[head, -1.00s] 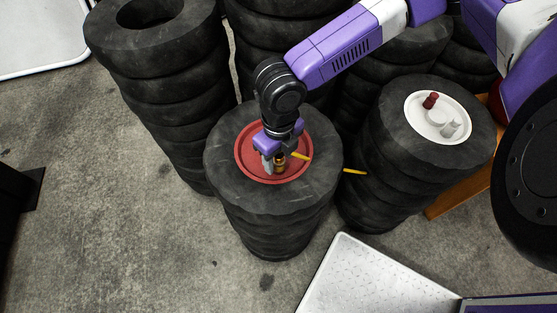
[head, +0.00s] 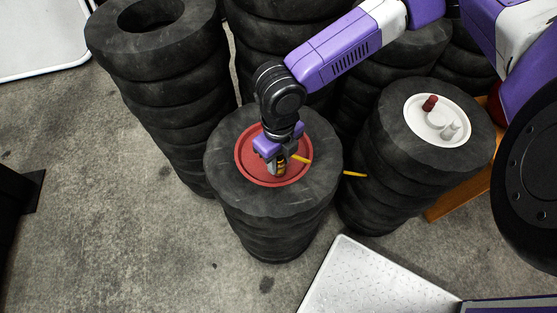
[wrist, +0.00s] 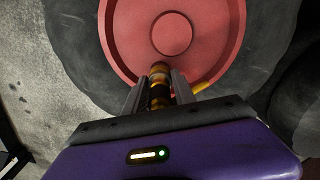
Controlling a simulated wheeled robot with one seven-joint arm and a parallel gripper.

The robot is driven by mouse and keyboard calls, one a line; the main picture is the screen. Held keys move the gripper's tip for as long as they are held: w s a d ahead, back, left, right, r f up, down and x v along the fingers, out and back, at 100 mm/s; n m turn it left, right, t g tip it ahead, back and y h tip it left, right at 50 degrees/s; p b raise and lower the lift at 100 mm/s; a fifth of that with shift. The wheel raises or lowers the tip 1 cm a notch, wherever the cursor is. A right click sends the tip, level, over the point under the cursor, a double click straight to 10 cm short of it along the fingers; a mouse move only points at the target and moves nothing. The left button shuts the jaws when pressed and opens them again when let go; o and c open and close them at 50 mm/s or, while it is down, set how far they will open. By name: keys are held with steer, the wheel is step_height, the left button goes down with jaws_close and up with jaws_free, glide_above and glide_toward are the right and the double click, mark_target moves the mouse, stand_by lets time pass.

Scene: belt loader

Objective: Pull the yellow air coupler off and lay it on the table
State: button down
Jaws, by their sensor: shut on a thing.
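The yellow air coupler (head: 281,171), a small brass-yellow and dark cylinder, is over a round red top (head: 247,171) on a stack of black tyres. In the wrist view the coupler (wrist: 160,73) lies between the two grey fingers of my gripper (wrist: 160,92). My gripper (head: 279,167) is shut on it from above. A yellow hose (head: 301,159) runs right from beside the coupler; it also shows in the wrist view (wrist: 202,87). My fingers hide part of the coupler, and I cannot tell what is at its far end.
A second tyre stack at the right has a round white top (head: 416,112) bearing a dark red fitting (head: 429,103) and a pale fitting (head: 450,130). Another yellow piece (head: 355,174) shows between the stacks. More tyres (head: 160,75) stand behind and left. A pale textured panel (head: 370,285) is in front.

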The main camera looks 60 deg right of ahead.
steer(key=shift+r+p, duration=0.55)
steer(key=shift+p, duration=0.1)
stand_by(0.6)
steer(key=shift+r+p, duration=1.45)
steer(key=shift+p, duration=0.15)
